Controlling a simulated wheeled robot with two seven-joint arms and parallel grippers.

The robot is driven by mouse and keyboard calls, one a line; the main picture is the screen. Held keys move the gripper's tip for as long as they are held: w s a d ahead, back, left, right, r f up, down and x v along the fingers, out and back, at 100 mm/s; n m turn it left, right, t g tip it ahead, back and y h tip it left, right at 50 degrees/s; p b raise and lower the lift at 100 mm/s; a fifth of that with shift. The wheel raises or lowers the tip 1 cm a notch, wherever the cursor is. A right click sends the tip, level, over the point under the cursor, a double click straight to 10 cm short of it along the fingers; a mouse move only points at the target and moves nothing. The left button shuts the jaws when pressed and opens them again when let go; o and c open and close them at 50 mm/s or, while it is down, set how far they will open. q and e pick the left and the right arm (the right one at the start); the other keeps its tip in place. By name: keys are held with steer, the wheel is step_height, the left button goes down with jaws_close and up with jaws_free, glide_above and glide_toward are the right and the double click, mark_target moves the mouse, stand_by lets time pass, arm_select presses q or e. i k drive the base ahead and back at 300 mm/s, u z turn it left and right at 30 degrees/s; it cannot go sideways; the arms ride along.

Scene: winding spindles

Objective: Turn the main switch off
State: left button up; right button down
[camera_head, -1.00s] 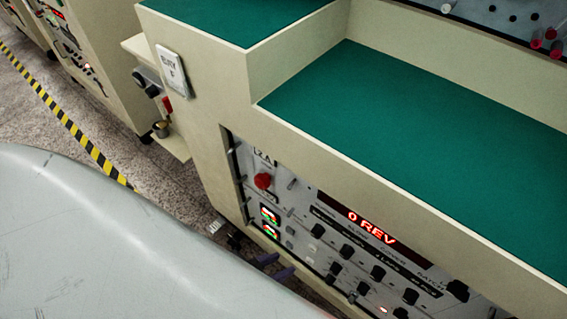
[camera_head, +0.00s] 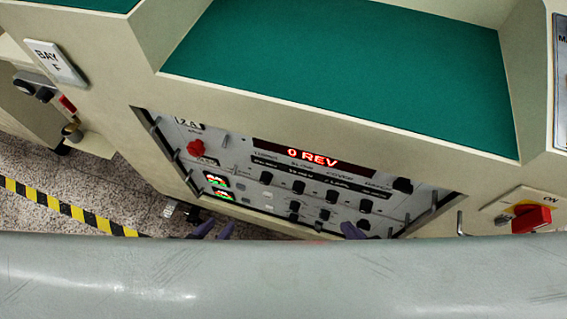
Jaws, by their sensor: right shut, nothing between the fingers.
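The main switch (camera_head: 532,219) is a red rotary handle on a yellow plate, low on the cream cabinet at the right of the head view. The word ON is printed just above its right side. The handle looks roughly level, its end close to ON. My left gripper (camera_head: 214,229) shows only as two purple fingertips with a gap between them, below the control panel. My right gripper (camera_head: 351,230) shows as a purple tip in front of the panel's lower edge, shut and empty, well left of the switch. Most of both grippers is hidden behind my grey body.
The recessed control panel (camera_head: 230,160) has a red button (camera_head: 195,147), several black knobs and a display reading 0 REV (camera_head: 312,157). A small metal hook (camera_head: 460,224) is left of the switch. A green shelf (camera_head: 340,60) lies above. Yellow-black tape (camera_head: 70,210) marks the floor.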

mark_target(530, 217)
steer(key=z, duration=1.15)
steer(key=k, duration=0.65)
steer(key=u, duration=0.45)
